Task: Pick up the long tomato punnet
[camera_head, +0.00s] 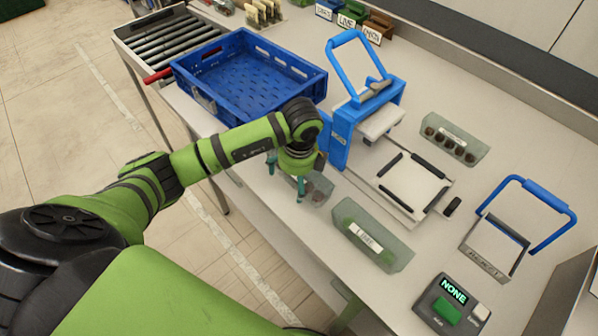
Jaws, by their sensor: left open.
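My left gripper (286,176) points down at the table's near edge, open, with teal fingers. A clear punnet (319,189) with dark round contents is just right of and partly behind the fingers; the gripper hides part of it. I cannot tell whether the fingers touch it. A long clear punnet (372,236) with green contents and a white label lies to the right. Another long clear punnet (455,139) with dark round contents and a label lies farther back. I cannot tell for sure which one holds tomatoes. My right gripper is not in view.
An empty blue crate (243,73) stands behind my left arm. A blue-handled machine (365,115) with a white plate (411,187) is at the centre. A blue-handled frame (497,248) and a box reading NONE (452,306) are at right. A roller conveyor (170,42) is back left.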

